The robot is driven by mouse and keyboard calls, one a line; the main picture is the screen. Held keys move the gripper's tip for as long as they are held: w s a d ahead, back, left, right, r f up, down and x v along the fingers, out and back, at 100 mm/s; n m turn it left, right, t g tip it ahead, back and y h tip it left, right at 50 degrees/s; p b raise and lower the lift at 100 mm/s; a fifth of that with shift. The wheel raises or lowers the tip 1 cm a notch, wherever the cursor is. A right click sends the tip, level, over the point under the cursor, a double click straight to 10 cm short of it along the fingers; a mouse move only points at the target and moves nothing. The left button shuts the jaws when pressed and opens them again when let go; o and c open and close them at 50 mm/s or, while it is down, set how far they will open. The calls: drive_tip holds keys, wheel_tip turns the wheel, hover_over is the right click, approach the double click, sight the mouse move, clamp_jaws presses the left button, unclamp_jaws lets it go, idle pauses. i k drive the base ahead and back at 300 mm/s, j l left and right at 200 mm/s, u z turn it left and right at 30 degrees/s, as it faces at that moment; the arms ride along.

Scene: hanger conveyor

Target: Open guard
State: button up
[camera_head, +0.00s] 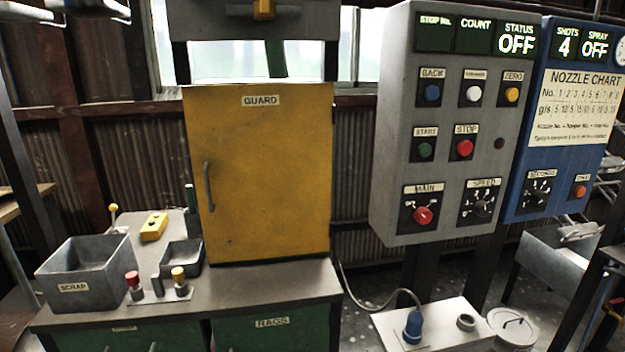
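The guard (268,180) is a yellow door panel labelled GUARD, standing upright on the back of the grey workbench in the camera_head view. It looks closed. A dark vertical handle (208,186) is on its left side. Nothing is in front of the panel or its handle. My gripper is not in view.
A grey scrap bin (85,272), a small tray (181,258), a yellow block (153,227) and several knobs sit left of the guard on the workbench (262,288). A grey control panel (393,130) and a blue panel (522,205) stand to the right.

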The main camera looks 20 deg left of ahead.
sight(260, 154)
drive_tip(key=u, duration=1.15)
